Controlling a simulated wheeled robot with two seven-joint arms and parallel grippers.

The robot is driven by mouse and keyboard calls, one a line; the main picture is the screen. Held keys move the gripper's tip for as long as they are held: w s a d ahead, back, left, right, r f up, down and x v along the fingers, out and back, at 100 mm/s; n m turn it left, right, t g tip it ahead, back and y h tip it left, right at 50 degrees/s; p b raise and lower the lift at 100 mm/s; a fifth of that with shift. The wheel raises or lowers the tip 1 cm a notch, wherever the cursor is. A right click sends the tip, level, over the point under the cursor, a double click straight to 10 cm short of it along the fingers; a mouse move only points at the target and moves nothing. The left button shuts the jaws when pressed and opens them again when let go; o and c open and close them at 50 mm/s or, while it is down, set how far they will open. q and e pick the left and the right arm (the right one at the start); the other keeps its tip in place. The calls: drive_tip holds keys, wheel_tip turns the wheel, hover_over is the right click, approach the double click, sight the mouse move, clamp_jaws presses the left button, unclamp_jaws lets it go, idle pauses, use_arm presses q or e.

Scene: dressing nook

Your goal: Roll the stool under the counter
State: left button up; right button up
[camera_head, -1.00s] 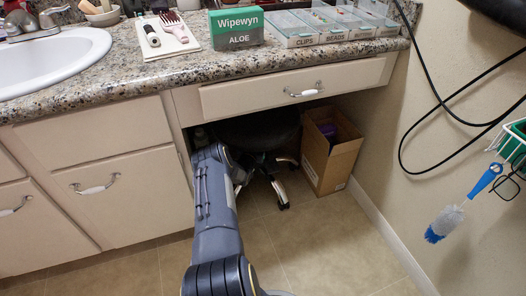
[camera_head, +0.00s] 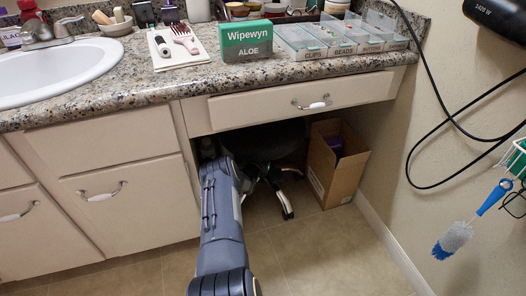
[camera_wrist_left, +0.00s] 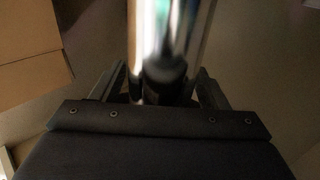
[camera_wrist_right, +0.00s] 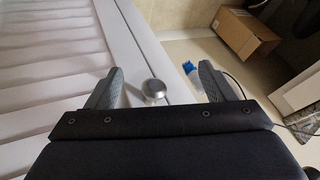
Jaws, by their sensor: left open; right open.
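The stool (camera_head: 284,196) stands in the open knee space under the counter (camera_head: 150,84), its dark seat in shadow below the drawer and its chrome legs on the floor. My left arm reaches into this space and hides part of the stool; its gripper is out of sight in the head view. In the left wrist view, my left gripper (camera_wrist_left: 161,85) is open, with the stool's blurred chrome post (camera_wrist_left: 178,30) between its fingers; contact cannot be told. My right gripper (camera_wrist_right: 158,85) is open in the right wrist view, away from the stool and outside the head view.
A cardboard box (camera_head: 335,176) stands right of the stool, against the wall side. A closed drawer (camera_head: 270,106) spans the knee space. Cables and a blue brush (camera_head: 455,237) hang at right. A white slatted door with a round knob (camera_wrist_right: 153,90) is before my right gripper.

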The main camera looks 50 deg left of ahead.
use_arm(q)
drive_tip(key=p+v, duration=0.4)
drive_tip(key=v, duration=0.4)
drive_tip(key=shift+w, duration=0.1)
idle(0.3)
